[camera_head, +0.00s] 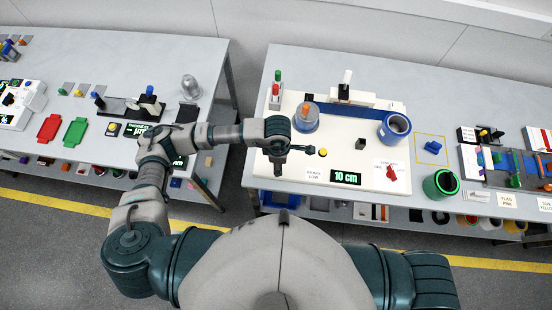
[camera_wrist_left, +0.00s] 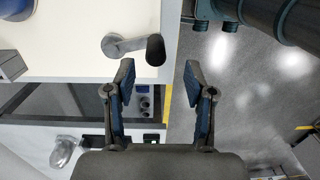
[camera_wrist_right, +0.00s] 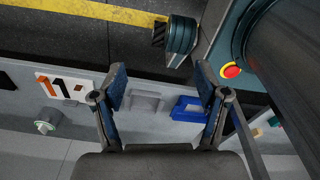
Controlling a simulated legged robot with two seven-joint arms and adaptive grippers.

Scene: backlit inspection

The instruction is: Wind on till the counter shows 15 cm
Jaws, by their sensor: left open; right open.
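The counter (camera_head: 345,177) on the white board reads 10 cm. A blue reel (camera_head: 395,127) stands at the board's right, and a blue strip (camera_head: 350,119) runs along its back. In the left wrist view a grey crank arm (camera_wrist_left: 125,45) ends in a dark knob (camera_wrist_left: 155,49). My left gripper (camera_wrist_left: 158,74) is open, with the knob ahead of the gap between its fingertips, not gripped. In the head view my left arm hides part of the board. My right gripper (camera_wrist_right: 162,80) is open and empty.
A red lever (camera_head: 391,173), a small yellow button (camera_head: 323,152) and a "BRAKE LOW" label (camera_head: 314,175) are on the board. Other stations crowd both sides. A gap separates the two tables.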

